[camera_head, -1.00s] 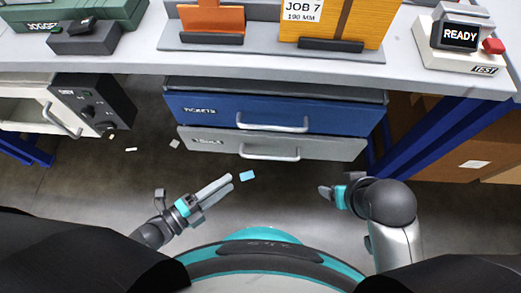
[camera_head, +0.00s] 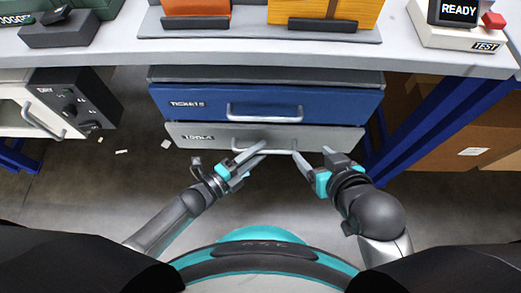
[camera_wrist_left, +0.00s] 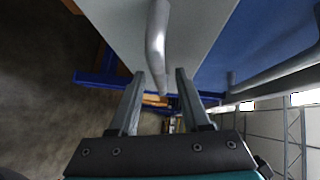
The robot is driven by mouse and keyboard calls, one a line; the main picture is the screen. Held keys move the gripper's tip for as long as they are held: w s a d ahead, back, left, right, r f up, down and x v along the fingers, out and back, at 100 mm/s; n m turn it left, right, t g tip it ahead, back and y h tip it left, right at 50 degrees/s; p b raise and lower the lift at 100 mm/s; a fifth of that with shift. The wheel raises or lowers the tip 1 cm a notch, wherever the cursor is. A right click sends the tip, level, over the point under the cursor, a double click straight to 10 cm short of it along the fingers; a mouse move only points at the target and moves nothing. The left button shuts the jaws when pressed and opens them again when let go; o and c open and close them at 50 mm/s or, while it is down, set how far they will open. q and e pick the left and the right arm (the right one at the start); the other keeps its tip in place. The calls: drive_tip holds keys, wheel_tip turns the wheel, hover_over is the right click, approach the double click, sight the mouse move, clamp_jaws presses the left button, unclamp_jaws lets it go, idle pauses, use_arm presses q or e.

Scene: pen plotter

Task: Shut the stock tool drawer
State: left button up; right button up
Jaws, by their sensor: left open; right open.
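The grey drawer labelled TOOLS (camera_head: 195,137) is under the bench, below the blue drawer. Its bar handle (camera_head: 280,151) runs along its front; in the left wrist view the handle (camera_wrist_left: 157,40) points down between my fingers. My left gripper (camera_head: 254,153) is open with its fingertips at the left part of this handle; it also shows in the left wrist view (camera_wrist_left: 160,76). I cannot tell whether it touches the handle. My right gripper (camera_head: 312,158) is open near the handle's right end. How far the grey drawer stands out is hard to tell.
The blue TICKETS drawer (camera_head: 205,103) with its own handle (camera_head: 265,117) is directly above. A white drawer unit with a dark control box (camera_head: 85,98) stands at the left. Blue bench legs and a cardboard box (camera_head: 470,140) are at the right. The bench top (camera_head: 270,55) overhangs.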

use_arm(q)
drive_tip(key=shift+w+d+f, duration=0.1)
drive_tip(key=shift+w+d, duration=0.35)
clamp_jaws()
idle(0.3)
idle(1.1)
